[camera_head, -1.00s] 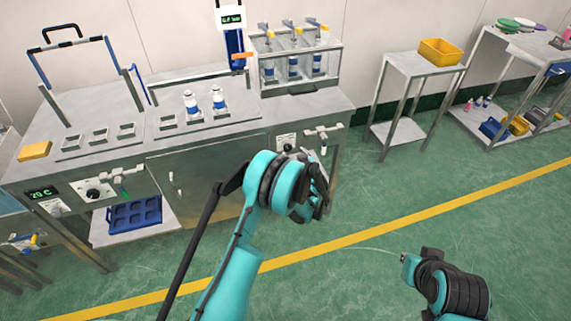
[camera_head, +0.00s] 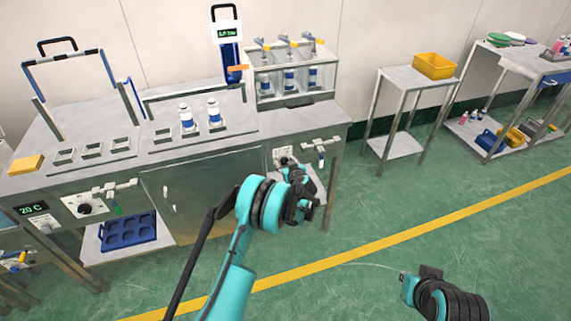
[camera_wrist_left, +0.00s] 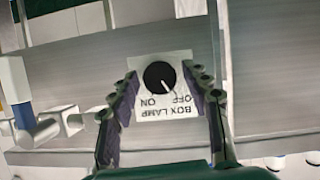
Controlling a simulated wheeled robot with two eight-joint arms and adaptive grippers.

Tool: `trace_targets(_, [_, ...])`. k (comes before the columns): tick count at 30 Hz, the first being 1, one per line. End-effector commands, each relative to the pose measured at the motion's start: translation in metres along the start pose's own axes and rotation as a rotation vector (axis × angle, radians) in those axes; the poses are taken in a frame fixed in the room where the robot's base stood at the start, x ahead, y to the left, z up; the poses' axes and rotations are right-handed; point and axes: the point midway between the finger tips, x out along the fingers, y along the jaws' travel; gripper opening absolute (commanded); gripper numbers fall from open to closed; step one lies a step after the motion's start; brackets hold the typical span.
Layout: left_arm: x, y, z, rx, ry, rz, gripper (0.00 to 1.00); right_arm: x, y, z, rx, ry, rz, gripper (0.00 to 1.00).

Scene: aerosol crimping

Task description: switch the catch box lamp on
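The box lamp knob (camera_wrist_left: 160,76) is a black dial on a white plate (camera_wrist_left: 165,108) marked BOX LAMP, ON and OFF, upside down in the left wrist view. Its white pointer line points toward OFF. In the head view the white plate (camera_head: 282,152) is on the front of the steel bench, partly hidden by my gripper. My left gripper (camera_head: 292,165) is at this panel. In the left wrist view its fingers (camera_wrist_left: 160,84) are open on either side of the knob, with gaps between them and the knob.
A valve-like fitting (camera_head: 320,146) sticks out of the bench front right of the plate. Another black dial (camera_head: 85,208) is at the front left. A glass-sided box (camera_head: 293,78) with several bottles stands on the bench. Green floor is open to the right.

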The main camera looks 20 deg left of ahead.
Motion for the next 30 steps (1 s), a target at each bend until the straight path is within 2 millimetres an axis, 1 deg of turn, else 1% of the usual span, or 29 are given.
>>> trace_targets(1, [-0.0001,0.0000,0.0000,0.000,0.000,0.000,0.29,0.0000,0.0000,0.0000,0.000,0.000,0.000,0.00])
trace_targets(4, [-0.0002,0.0000,0.0001,0.000,0.000,0.000,0.03,0.0000,0.0000,0.0000,0.000,0.000,0.000,0.00])
trace_targets(11, [-0.0002,0.0001,0.0002,0.006,0.000,-0.002,0.02,0.0000,0.0000,0.0000,0.000,0.000,0.000,0.00])
trace_targets(17, [-0.0003,0.0008,0.0005,0.054,0.000,-0.022,0.02,0.0001,0.0000,0.0001,0.000,0.000,0.000,0.00])
trace_targets(23, [0.0000,0.0016,0.0005,0.170,0.000,-0.071,0.02,0.0001,0.0000,0.0001,0.000,0.000,0.000,0.00])
trace_targets(30, [0.0000,0.0033,0.0010,0.373,0.000,-0.155,0.02,0.0001,0.0000,0.0001,0.000,0.000,0.000,0.00])
